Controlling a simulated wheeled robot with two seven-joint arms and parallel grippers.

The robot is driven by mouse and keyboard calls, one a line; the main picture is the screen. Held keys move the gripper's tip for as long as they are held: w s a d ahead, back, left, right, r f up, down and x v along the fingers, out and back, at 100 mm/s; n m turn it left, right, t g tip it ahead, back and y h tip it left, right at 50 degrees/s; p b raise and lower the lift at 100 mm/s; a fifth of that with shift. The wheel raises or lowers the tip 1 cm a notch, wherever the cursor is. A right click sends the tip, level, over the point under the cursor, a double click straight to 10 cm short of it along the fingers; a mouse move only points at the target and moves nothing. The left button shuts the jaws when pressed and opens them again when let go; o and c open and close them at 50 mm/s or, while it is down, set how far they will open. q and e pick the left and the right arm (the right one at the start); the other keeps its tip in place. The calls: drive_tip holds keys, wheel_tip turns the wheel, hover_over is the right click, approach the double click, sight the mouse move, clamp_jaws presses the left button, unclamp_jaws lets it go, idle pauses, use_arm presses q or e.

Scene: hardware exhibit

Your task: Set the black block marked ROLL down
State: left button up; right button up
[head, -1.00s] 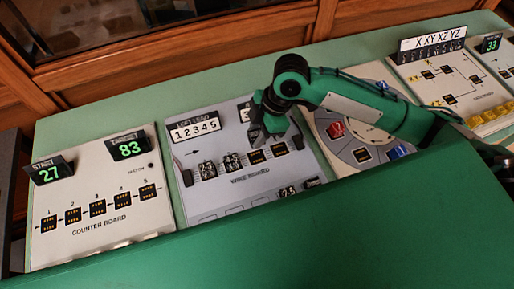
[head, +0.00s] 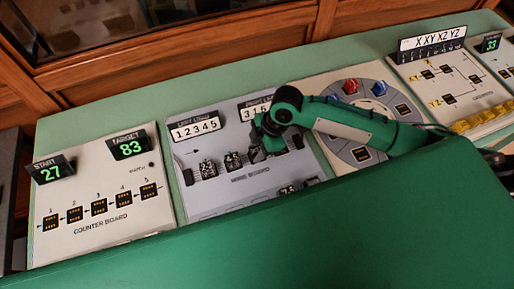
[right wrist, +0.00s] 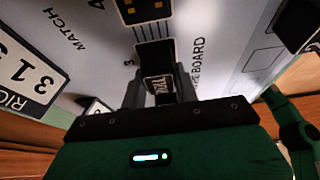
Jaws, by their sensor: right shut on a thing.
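My right gripper (head: 258,152) is low over the middle of the wire board (head: 215,205) in the head view, covering part of its row of slots. In the right wrist view, the right gripper (right wrist: 157,92) is shut on a black block (right wrist: 158,86) with white lettering that is too small to read surely. The block is beside the mark 3, near the board's surface; I cannot tell whether it touches. Two black marked blocks, one at the left (head: 207,168) and one nearer the gripper (head: 233,162), sit in the row. My left gripper is not in view.
The counter board (head: 100,215) lies to the left, and a round dial panel (head: 335,140) to the right, partly under my arm. Upright number plates (head: 193,128) stand behind the row. A dark slot (right wrist: 145,10) at mark 4 shows in the right wrist view.

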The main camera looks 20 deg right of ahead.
drive_tip(key=o, duration=1)
drive_tip(key=shift+c, duration=0.2)
drive_tip(key=v, duration=1.2)
drive_tip(key=shift+b, duration=0.45)
drive_tip(key=shift+s, duration=0.1)
